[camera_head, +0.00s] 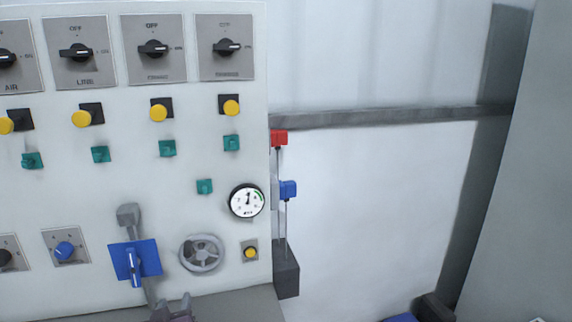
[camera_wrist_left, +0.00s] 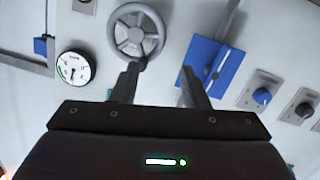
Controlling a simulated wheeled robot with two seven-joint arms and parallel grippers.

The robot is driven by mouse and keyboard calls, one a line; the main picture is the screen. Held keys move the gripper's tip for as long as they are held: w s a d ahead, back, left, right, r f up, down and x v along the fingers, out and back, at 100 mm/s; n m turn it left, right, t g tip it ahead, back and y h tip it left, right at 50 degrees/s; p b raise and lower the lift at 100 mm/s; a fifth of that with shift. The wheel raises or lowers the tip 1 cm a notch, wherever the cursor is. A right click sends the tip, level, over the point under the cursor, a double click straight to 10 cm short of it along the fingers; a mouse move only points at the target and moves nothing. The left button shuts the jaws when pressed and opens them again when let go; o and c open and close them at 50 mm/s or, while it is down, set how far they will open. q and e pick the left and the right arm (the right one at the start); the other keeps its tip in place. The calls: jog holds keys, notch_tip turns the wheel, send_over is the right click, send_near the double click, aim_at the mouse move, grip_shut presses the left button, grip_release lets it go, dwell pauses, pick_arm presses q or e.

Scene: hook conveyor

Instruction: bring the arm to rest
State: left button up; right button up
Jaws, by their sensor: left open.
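My left gripper (camera_head: 172,309) shows at the bottom edge of the head view, below the blue valve plate (camera_head: 135,260) and the grey handwheel (camera_head: 202,253). Only its tip end is in that view; the rest of the arm is out of frame. In the left wrist view my left gripper (camera_wrist_left: 161,80) is open with nothing between its two fingers. Its fingers point toward the panel, one overlapping the handwheel's (camera_wrist_left: 137,32) lower side in the picture and one near the blue plate (camera_wrist_left: 214,66). I cannot tell whether they touch the panel. My right gripper is not in view.
A white control panel (camera_head: 120,204) carries switches, yellow and green buttons, and a round gauge (camera_head: 247,201). Red (camera_head: 279,138) and blue (camera_head: 288,189) handled levers stand at its right edge. A blue object (camera_head: 401,318) lies at the bottom.

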pick_arm(q)
jog(key=s+d+f+m+g+h, duration=0.15)
jog(key=s+f+g, duration=0.25)
jog(key=s, duration=0.5)
jog(key=s+d+f+m+g+h, duration=0.1)
jog(key=s+d+f+m+g, duration=0.2)
jog(key=s, duration=0.6)
jog(key=s+f+m+g+h, duration=0.1)
jog(key=s+f+m+g, duration=0.1)
jog(key=s+f+g, duration=0.45)
notch_tip(320, 180, down, 25)
jog(key=s, duration=0.3)
jog(key=s+a+f+g, duration=0.1)
jog(key=s+a+f, duration=0.2)
jog(key=s+f, duration=1.7)
jog(key=shift+a, duration=0.15)
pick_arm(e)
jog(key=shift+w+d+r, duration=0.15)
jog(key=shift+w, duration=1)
pick_arm(q)
jog(key=shift+m+y, duration=0.25)
